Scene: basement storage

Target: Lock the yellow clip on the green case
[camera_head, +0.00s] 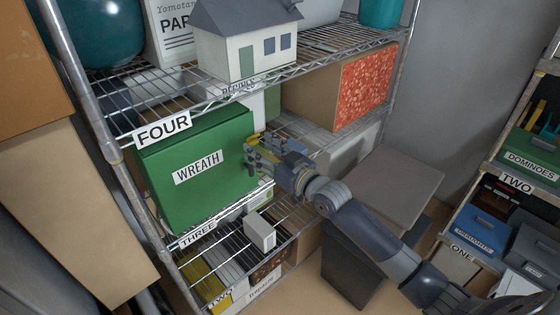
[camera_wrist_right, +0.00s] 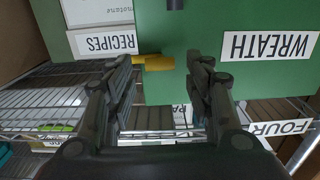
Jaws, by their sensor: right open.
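The green case (camera_head: 195,168), labelled WREATH, stands on a wire shelf in the head view. Its green face (camera_wrist_right: 235,85) also fills much of the right wrist view. The yellow clip (camera_wrist_right: 156,62) shows in the right wrist view at the left edge of that face. My right gripper (camera_head: 252,155) is at the case's right edge in the head view and largely hides the clip there. In the right wrist view, the gripper (camera_wrist_right: 163,68) is open, with its fingers apart on either side of the clip. Whether the fingers touch the clip I cannot tell. My left gripper is not in view.
A toy house (camera_head: 245,45) stands on the shelf above. A small white box (camera_head: 260,232) is on the rack below the case. A white box labelled RECIPES (camera_wrist_right: 100,30) is beside the case. A grey box (camera_head: 385,185) stands right of the rack.

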